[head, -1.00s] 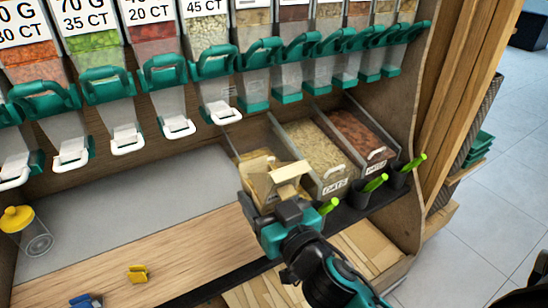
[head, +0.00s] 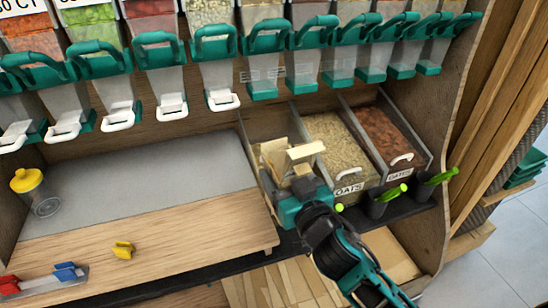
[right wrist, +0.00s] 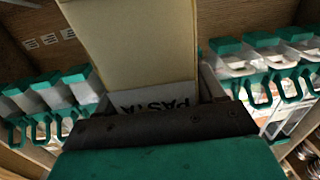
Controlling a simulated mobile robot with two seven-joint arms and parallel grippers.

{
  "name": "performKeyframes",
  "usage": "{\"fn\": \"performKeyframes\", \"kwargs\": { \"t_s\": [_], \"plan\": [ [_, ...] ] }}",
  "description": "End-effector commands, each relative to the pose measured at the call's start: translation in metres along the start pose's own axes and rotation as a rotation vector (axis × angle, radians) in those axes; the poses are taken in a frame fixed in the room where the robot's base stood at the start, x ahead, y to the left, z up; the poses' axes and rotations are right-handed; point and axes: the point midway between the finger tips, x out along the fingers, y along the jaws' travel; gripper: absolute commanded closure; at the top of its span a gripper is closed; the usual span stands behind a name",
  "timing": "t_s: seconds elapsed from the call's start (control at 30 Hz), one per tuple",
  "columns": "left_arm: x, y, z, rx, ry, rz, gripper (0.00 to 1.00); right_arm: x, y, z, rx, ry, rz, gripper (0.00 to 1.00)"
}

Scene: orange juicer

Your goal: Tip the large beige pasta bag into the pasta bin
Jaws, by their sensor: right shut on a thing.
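The beige pasta bag (head: 286,158) is in my right gripper (head: 298,183), tilted over the leftmost of three open bins. I take this for the pasta bin (head: 262,125); the bag and gripper hide its front and most of its inside. My right gripper is shut on the bag. In the right wrist view the bag (right wrist: 130,45) rises beyond the gripper (right wrist: 160,125), with upside-down PASTA lettering below it. I cannot tell whether any pasta is falling. My left gripper is not in view.
The oats bin (head: 338,140) and a bin of reddish-brown contents (head: 385,135) stand to the right. Green-handled scoops (head: 390,193) sit in black holders in front. Teal-handled dispensers (head: 215,60) hang above.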

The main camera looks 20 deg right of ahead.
Motion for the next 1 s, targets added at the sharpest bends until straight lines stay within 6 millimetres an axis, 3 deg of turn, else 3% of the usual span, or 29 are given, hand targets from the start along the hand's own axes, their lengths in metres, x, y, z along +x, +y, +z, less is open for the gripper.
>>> {"fn": "performKeyframes", "kwargs": {
  "t_s": [0.03,0.13,0.4,0.6,1.0],
  "plan": [
    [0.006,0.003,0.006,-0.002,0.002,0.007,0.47,0.019,0.002,0.016,-0.004,0.003,-0.007,0.71],
    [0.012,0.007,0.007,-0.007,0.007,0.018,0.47,0.053,0.006,0.038,-0.007,0.0,-0.023,0.71],
    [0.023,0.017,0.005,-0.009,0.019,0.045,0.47,0.125,0.022,0.065,0.01,0.012,-0.041,0.71],
    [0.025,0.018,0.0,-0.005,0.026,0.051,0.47,0.144,0.028,0.068,0.022,0.019,-0.042,0.71],
    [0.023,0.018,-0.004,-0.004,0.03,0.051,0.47,0.146,0.048,0.067,0.189,0.015,-0.043,0.71]
  ]
}}
